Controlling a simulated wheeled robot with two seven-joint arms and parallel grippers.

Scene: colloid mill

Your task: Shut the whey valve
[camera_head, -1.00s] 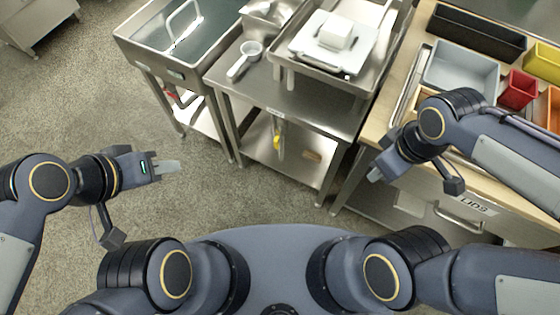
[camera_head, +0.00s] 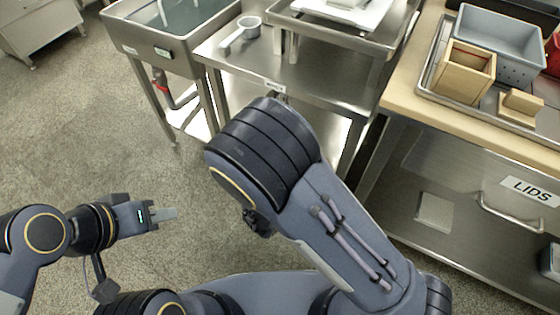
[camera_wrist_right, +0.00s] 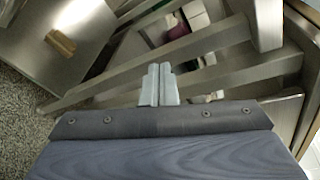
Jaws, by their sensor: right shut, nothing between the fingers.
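The red-handled valve (camera_head: 160,79) hangs below the left steel basin in the head view. The yellow valve handle seen under the middle steel table a second ago is hidden behind my right arm now. I cannot read which valve is the whey one. A small tag (camera_head: 275,87) sits on that table's front edge. My right gripper (camera_wrist_right: 160,85) is shut and empty in its wrist view, among steel legs and bars; the arm hides it in the head view. My left gripper (camera_head: 164,214) is over open floor, away from both valves; its finger gap cannot be judged.
The left basin (camera_head: 165,40) stands beside the middle table (camera_head: 320,75), which holds a white scoop (camera_head: 240,33). At right, a wooden counter (camera_head: 405,85) has a LIDS drawer below. A brown block (camera_wrist_right: 60,42) lies on a steel shelf in the wrist view.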

